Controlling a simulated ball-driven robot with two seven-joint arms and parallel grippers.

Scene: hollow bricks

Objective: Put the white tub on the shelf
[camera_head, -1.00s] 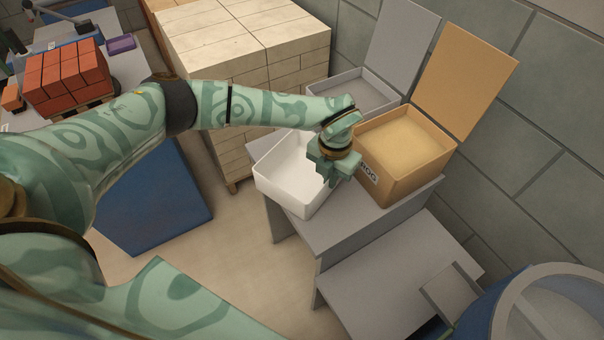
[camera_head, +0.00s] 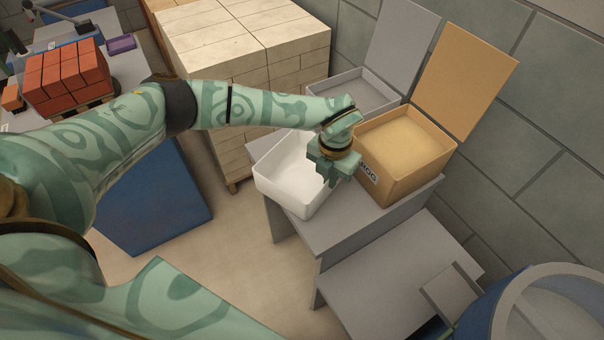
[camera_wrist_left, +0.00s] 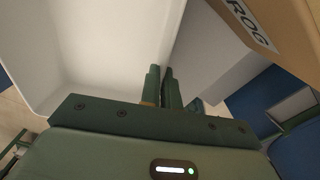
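The white tub (camera_head: 290,180) is at the left end of the upper level of the grey stepped shelf (camera_head: 345,237). It is open at the top and looks empty. I cannot tell whether its base rests fully on the shelf. My left gripper (camera_head: 332,178) is at the tub's right wall, pointing down. In the left wrist view the two fingers of this gripper (camera_wrist_left: 162,88) are close together, with the wall of the tub (camera_wrist_left: 105,50) between them. My right gripper is not in view.
An open cardboard box (camera_head: 400,172) with lettering stands on the shelf right of the tub. A grey lidded box (camera_head: 350,88) is behind. A pallet of pale blocks (camera_head: 240,50) stands back left. A blue barrel (camera_head: 545,310) is at lower right.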

